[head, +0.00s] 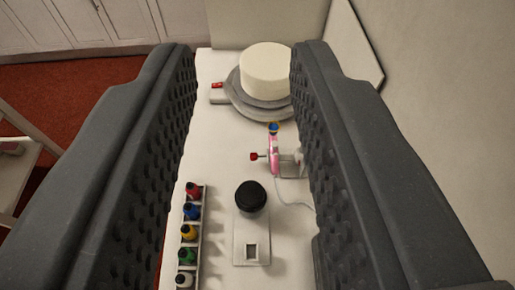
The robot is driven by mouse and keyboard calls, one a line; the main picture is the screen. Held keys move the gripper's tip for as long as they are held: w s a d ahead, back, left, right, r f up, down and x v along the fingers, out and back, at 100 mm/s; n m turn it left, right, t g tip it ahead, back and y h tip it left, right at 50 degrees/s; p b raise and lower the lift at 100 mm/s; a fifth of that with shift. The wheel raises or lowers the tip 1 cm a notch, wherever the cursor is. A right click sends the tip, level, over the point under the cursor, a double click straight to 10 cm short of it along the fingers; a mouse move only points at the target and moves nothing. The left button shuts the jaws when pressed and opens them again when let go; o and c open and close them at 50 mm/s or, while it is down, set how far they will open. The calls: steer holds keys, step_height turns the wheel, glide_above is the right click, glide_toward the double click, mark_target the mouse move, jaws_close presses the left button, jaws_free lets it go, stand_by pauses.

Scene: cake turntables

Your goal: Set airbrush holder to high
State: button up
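My gripper (244,75) is open, with its two dark textured fingers on either side of the view and nothing between them. Beyond and below the fingers, a pink airbrush (275,155) with a blue top and a small red part (255,157) at its left sits on a pale mount (290,164). The right finger partly hides this mount. Nearer, a round black knob or cap (251,195) stands on a pale plate (240,240) with a small square recess (251,251). I cannot tell which part sets the holder or its current setting.
A white cake (266,68) sits on a grey turntable (242,103) with a red switch (217,86) at its left. A rack (204,215) of several coloured bottles stands at the near left of the white table (217,150). A wall is at right.

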steer(key=shift+d, duration=0.1)
steer(key=n+g+h+p, duration=0.5)
steer(key=n+g+p, duration=0.65)
steer(key=n, duration=0.65)
glide_above(261, 156)
steer(key=s+a+b, duration=0.2)
steer(key=s+a, duration=0.1)
steer(key=a, duration=0.3)
step_height(261, 156, down, 45)
steer(key=g, duration=0.2)
steer(key=shift+m, duration=0.3)
steer(key=x, duration=1.3)
steer(key=shift+w+f, duration=0.1)
steer(key=shift+w, duration=0.25)
jaws_close()
